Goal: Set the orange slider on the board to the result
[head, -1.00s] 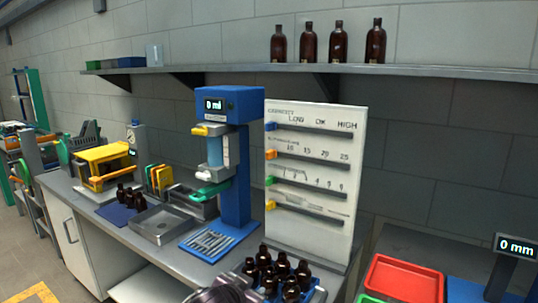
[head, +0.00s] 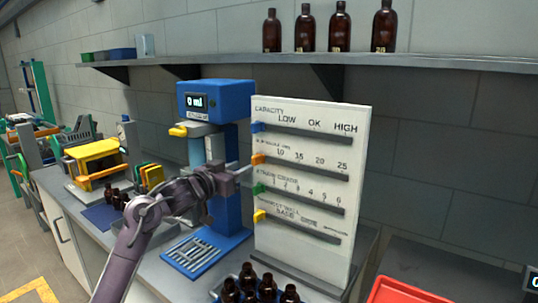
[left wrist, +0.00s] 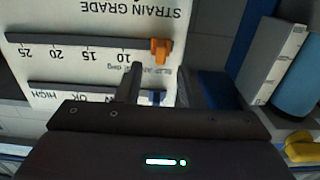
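The white board (head: 290,248) stands upright on the bench, with several slotted scales. The orange slider (head: 258,158) is at the left end of the scale marked 10, 15, 20, 25, left of the 10. My left gripper (head: 246,170) is at the board's left edge, close to this slider. In the left wrist view, which shows the board upside down, the orange slider (left wrist: 160,50) is just beyond the gap between my parted fingers (left wrist: 160,88). I cannot tell whether a finger touches it. My right gripper is not in view.
A blue sider stands above, the blue slider (head: 257,127); green (head: 258,189) and yellow (head: 260,216) sliders are below. The blue machine (head: 232,100) reading 0 ml stands close behind my arm. Amber bottles (head: 267,287) stand in front of the board.

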